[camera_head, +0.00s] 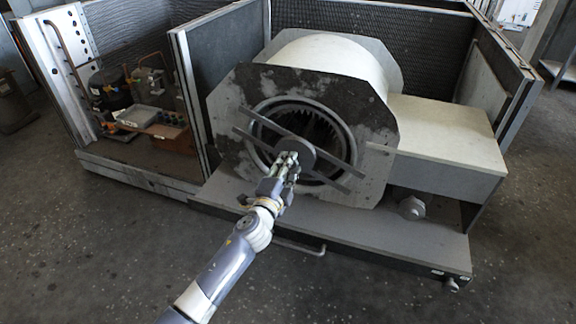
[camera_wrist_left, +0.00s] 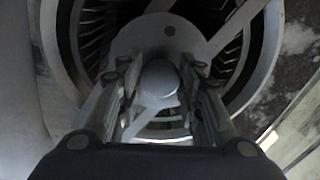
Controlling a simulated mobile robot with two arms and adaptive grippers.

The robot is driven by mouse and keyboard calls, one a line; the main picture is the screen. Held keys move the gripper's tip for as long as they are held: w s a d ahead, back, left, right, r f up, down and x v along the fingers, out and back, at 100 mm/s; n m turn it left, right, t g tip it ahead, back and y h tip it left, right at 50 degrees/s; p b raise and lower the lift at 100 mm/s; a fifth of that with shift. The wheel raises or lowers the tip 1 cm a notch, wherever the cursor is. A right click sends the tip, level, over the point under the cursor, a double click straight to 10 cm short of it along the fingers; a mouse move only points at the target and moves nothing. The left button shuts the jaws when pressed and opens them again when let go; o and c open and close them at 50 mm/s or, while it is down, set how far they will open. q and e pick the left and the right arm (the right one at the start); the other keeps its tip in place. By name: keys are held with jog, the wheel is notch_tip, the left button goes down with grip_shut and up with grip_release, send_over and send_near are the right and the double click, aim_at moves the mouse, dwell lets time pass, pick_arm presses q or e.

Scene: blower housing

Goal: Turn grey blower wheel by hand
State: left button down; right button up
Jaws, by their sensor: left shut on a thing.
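The grey blower wheel (camera_head: 322,130) sits inside the round opening of the blower housing (camera_head: 240,95). Its dark vanes show as a ring around the hub, and also in the left wrist view (camera_wrist_left: 228,62). Flat grey bars (camera_head: 272,123) cross the opening in front of the wheel, with a round hub plate (camera_head: 297,152) in the middle. My left gripper (camera_head: 288,163) is at the hub plate. In the left wrist view its fingers (camera_wrist_left: 160,85) stand either side of a round grey hub end (camera_wrist_left: 160,77) and are closed on it. My right gripper is not in view.
A pale box (camera_head: 445,130) adjoins the housing on the right, with a small grey knob-like part (camera_head: 411,208) below it. A compartment of pipes and a compressor (camera_head: 110,88) stands left behind a panel. The base tray's front lip (camera_head: 400,250) and handle (camera_head: 300,246) stick out low. Open floor lies in front.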

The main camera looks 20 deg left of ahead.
pick_arm(q)
jog(key=m, duration=0.4)
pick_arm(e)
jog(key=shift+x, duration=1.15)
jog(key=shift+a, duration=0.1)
pick_arm(q)
jog(key=c, duration=1.1)
grip_release()
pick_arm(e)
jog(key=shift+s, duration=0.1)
pick_arm(q)
jog(key=s, duration=1.2)
jog(key=shift+a, duration=0.2)
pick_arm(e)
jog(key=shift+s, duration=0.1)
